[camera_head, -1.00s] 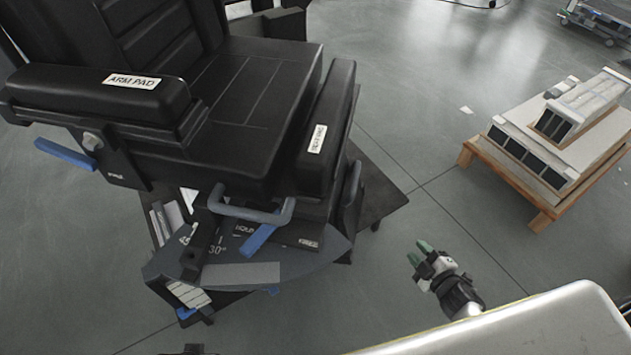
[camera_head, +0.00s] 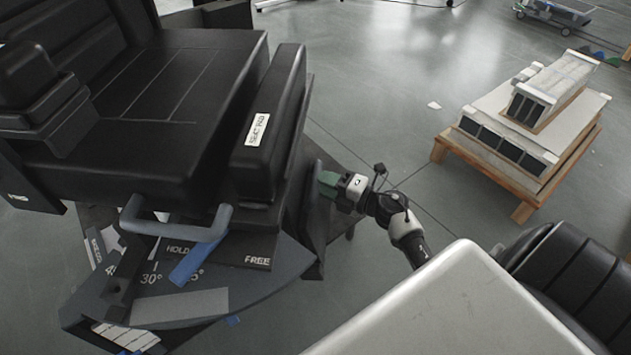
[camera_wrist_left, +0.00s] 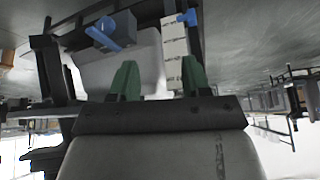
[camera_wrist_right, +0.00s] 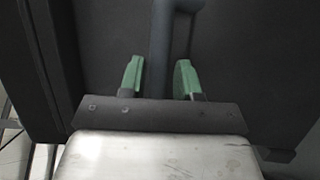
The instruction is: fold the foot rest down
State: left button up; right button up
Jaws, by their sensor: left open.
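The black padded foot rest panel (camera_head: 271,125), with a white label I cannot read clearly, stands upright at the front edge of the black seat (camera_head: 165,105). A grey bar handle (camera_head: 309,200) runs along its outer side. My right gripper (camera_head: 326,184) is at this handle; its green fingers are partly hidden there. In the right wrist view, the grey bar (camera_wrist_right: 160,60) shows between the two open fingertips (camera_wrist_right: 158,78), with a gap on each side. My left gripper (camera_wrist_left: 155,78) is open and empty in its wrist view, and out of the head view.
A second U-shaped grey handle (camera_head: 175,225) and a blue lever (camera_head: 198,260) sit above a dial plate (camera_head: 260,287) below the seat. A wooden pallet (camera_head: 526,170) with grey boxes stands at the right.

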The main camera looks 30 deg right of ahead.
pick_arm(q)
jog(key=shift+w+d+r+t, duration=0.15)
jog(key=shift+w+t, duration=0.15)
jog(key=shift+w, duration=0.15)
jog(key=shift+w+d+r+t, duration=0.15)
jog(key=shift+w+t, duration=0.15)
jog(key=shift+w, duration=0.1)
pick_arm(e)
jog(key=shift+x, duration=1.55)
jog(key=shift+c, duration=0.3)
grip_shut()
